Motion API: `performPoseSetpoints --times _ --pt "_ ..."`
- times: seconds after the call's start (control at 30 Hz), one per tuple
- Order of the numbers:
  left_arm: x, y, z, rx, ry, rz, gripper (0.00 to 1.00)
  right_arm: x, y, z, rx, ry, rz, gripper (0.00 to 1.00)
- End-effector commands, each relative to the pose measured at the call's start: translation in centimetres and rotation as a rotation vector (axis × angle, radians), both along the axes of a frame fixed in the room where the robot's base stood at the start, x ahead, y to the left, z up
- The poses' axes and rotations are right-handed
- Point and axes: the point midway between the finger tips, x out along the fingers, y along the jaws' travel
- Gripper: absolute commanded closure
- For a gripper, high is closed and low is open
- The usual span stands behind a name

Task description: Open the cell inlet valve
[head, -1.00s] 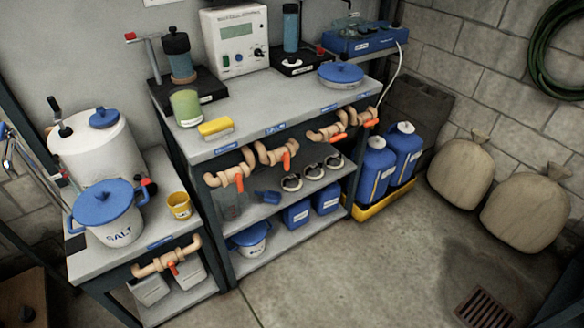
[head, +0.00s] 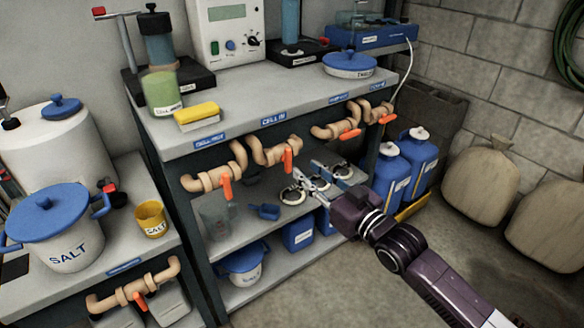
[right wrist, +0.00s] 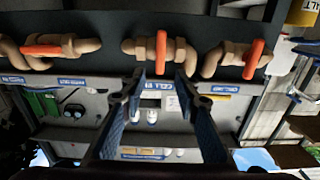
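The pipe valve under the "CELL IN" label (head: 273,120) has an orange lever (head: 288,160) that hangs down, across its tan pipe. In the right wrist view, which is upside down, this lever (right wrist: 161,52) stands upright in the picture, just beyond the fingertips. My right gripper (head: 312,174) is in front of the shelf, just right of and slightly below the lever. Its two fingers (right wrist: 160,78) are spread and empty, with the lever roughly in line with the gap. I cannot tell whether they touch it. My left gripper is not in view.
A neighbouring lever (head: 226,188) hangs down on the left; two levers (head: 350,134) (head: 387,118) on the right lie along their pipes. Below is a shelf with a blue scoop (head: 264,211) and rings. Blue jugs (head: 418,155) stand on the right.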

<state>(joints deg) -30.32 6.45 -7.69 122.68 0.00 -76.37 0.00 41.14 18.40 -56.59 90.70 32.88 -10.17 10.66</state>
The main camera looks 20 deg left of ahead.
Motion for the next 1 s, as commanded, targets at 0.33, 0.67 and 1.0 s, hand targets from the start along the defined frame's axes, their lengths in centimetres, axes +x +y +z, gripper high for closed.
performPoseSetpoints --times 0.33,0.67,1.0 --pt "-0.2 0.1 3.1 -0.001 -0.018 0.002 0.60 2.9 3.9 0.1 0.000 -0.003 0.002 0.71" --pt "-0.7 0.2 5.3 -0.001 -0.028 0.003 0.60 4.5 6.0 0.1 0.000 -0.001 0.002 0.71" --pt "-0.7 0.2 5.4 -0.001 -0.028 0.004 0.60 4.6 6.0 0.1 0.000 -0.001 0.001 0.78"
